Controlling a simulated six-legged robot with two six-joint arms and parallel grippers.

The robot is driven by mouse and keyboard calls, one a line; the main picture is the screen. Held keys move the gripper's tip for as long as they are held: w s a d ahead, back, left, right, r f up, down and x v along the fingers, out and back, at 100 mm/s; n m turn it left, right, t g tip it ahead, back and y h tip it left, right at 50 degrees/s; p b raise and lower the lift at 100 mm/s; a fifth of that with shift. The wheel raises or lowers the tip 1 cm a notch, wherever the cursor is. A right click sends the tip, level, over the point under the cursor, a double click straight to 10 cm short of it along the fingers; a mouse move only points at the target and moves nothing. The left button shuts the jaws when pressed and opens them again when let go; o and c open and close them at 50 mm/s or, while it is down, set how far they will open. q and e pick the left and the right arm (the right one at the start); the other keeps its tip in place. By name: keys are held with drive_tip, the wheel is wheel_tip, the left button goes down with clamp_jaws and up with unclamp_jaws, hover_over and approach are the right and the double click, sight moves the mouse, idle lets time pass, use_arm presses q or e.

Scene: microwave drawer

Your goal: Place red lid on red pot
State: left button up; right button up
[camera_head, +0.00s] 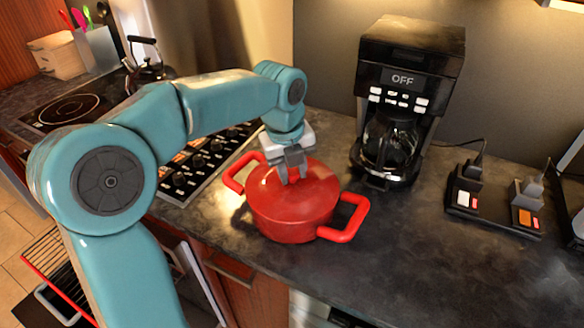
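The red pot (292,226) stands upright on the dark counter, with a red loop handle on its left and another on its right. The red lid (318,188) lies over the pot's mouth and looks level; I cannot tell whether its rim is fully seated. My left gripper (293,177) points down at the middle of the lid, its two grey fingers a little apart. The lid's knob is hidden at the fingers, so I cannot tell whether they grip it. My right gripper is out of view.
A black coffee maker (410,75) stands behind and right of the pot. A power strip (495,208) with plugs lies farther right. The stove's control panel (205,160) is at the pot's left. The counter in front and right is clear.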

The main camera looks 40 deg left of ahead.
sight(286, 188)
use_arm(q)
drive_tip(key=o, duration=0.4)
drive_tip(key=shift+r, duration=0.1)
drive_tip(key=shift+r, duration=0.2)
drive_tip(key=r+p, duration=0.1)
drive_tip(key=r, duration=0.3)
drive_tip(key=s+r, duration=0.1)
drive_tip(key=r, duration=0.3)
drive_tip(key=s+r+p, duration=0.1)
drive_tip(key=r, duration=0.3)
drive_tip(key=shift+d+r+p, duration=0.15)
drive_tip(key=shift+r+p, duration=0.15)
